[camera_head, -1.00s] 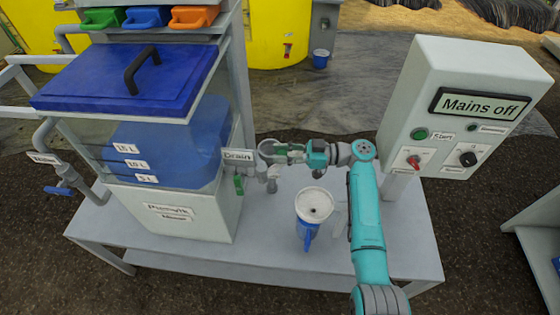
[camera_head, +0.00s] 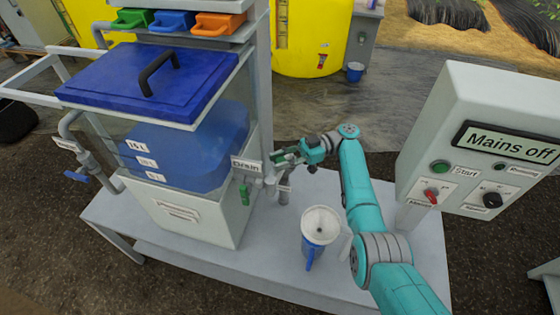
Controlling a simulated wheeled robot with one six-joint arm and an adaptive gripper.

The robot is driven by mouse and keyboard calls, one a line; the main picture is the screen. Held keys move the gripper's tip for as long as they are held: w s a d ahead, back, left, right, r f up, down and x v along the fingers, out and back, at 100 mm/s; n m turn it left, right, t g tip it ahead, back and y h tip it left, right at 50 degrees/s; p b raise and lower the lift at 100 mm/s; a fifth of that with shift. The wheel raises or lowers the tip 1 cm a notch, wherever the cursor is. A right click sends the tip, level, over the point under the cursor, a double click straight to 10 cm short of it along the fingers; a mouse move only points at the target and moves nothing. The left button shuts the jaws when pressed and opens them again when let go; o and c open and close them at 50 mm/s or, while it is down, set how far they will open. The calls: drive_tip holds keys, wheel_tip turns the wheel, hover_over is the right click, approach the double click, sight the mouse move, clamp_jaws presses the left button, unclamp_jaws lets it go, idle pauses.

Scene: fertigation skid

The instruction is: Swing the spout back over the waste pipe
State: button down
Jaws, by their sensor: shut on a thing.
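The drain outlet with its spout (camera_head: 270,180) is at the right side of the clear mixer tank, beside the "Drain" label (camera_head: 246,165). My gripper (camera_head: 284,158) reaches in from the right, just right of that label. It is shut, apparently on the spout's upper part, and its fingers hide much of it. A short grey upright pipe (camera_head: 284,195), apparently the waste pipe, stands just below and right of the outlet. I cannot tell whether the spout's mouth is directly over it. A green handle (camera_head: 243,191) sits below the label.
The control box (camera_head: 470,140), reading "Mains off", stands at the right. The tank's blue lid (camera_head: 150,80) is shut.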

drive_tip(key=shift+a+f, duration=0.1)
drive_tip(key=shift+a, duration=0.05)
idle(0.3)
drive_tip(key=c, duration=0.8)
unclamp_jaws()
wheel_tip(320, 180, up, 10)
drive_tip(key=shift+r, duration=0.1)
